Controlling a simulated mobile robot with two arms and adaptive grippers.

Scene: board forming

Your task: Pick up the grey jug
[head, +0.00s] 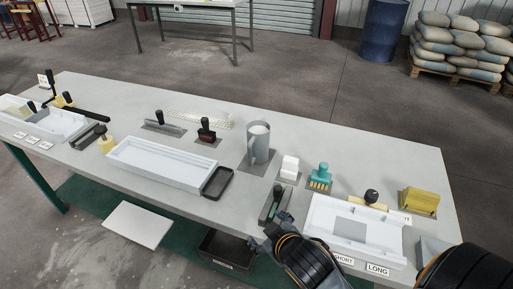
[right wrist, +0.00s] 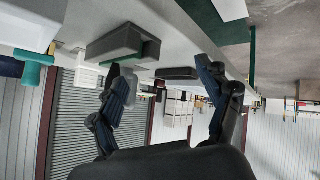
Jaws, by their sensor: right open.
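The grey jug (head: 258,152) stands upright on the table in the middle of the head view, with its handle towards the front and a pale top or content. My right gripper (head: 272,231) is at the table's front edge, nearer to me than the jug and apart from it. In the right wrist view, which is upside down, its two fingers (right wrist: 167,76) are spread with nothing held between them. I cannot clearly make out the jug there. My left gripper is not in view.
A grey tool (head: 267,207) lies between jug and gripper. A white block (head: 289,167) and teal brush (head: 320,177) stand right of the jug. A black tray (head: 217,182) and long white tray (head: 120,154) lie left. A white mould tray (head: 317,213) is at right.

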